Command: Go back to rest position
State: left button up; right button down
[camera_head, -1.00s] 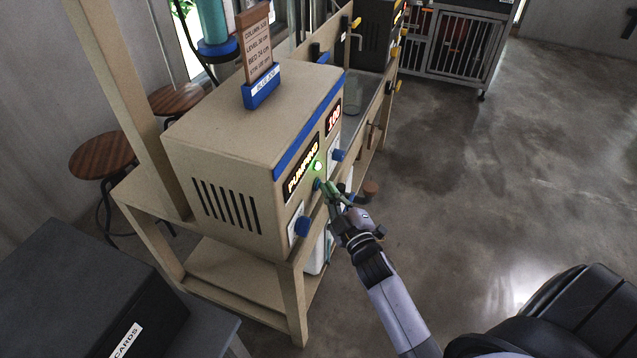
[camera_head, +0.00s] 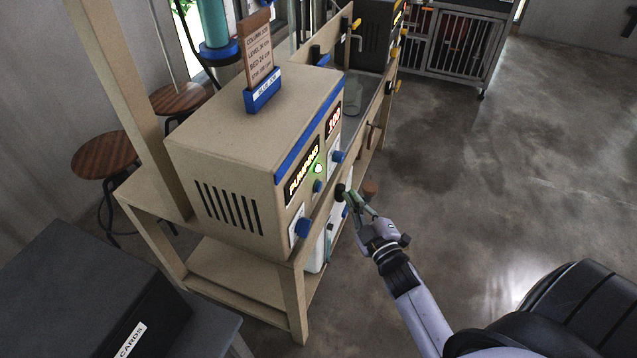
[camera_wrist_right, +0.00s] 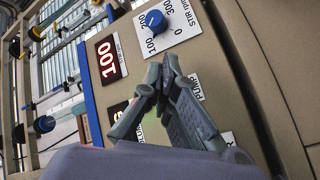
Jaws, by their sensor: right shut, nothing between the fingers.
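My right gripper (camera_head: 346,195) is in front of the beige pump box (camera_head: 225,150), to the right of its front panel in the head view. It is shut and empty, apart from the blue knobs. In the right wrist view the closed fingers (camera_wrist_right: 163,75) show in front of the panel, with a blue dial (camera_wrist_right: 155,20) and a red "100" display (camera_wrist_right: 107,60) beyond them. The box's display reads "PUMPING" (camera_head: 302,172) and a green light (camera_head: 318,168) glows beside it. My left gripper is not in view.
A wooden bench frame (camera_head: 290,300) carries the box. A dark box labelled "CARDS" (camera_head: 90,290) stands at the lower left. Round stools (camera_head: 105,155) are behind on the left. The concrete floor (camera_head: 480,190) to the right is clear. A barred cabinet (camera_head: 450,45) stands at the back.

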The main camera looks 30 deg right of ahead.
jog(key=shift+s+d, duration=0.2)
jog(key=shift+f, duration=0.1)
jog(key=s+a+f+m+g, duration=0.1)
jog(key=s+a+f+g, duration=0.2)
jog(key=f, duration=0.7)
jog(key=s+a+f+m+g+y+p, duration=0.1)
jog(key=s+a+f+m+g, duration=0.15)
jog(key=s+f, duration=0.6)
jog(key=s+a+f+m+g, duration=0.15)
jog(key=f+g, duration=0.25)
jog(key=f, duration=0.9)
jog(key=s+a+f+g, duration=0.1)
jog(key=s+f, duration=0.3)
jog(key=s, duration=0.5)
jog(key=s+a+f+g+p, duration=0.1)
jog(key=s+f+g, duration=0.3)
jog(key=s, duration=0.5)
jog(key=s+a+f+m+g, duration=0.1)
jog(key=s+a+f+g, duration=0.1)
jog(key=s+f, duration=0.3)
jog(key=s+g, duration=0.1)
jog(key=s, duration=0.3)
jog(key=shift+f+y, duration=0.15)
jog(key=shift+y, duration=0.15)
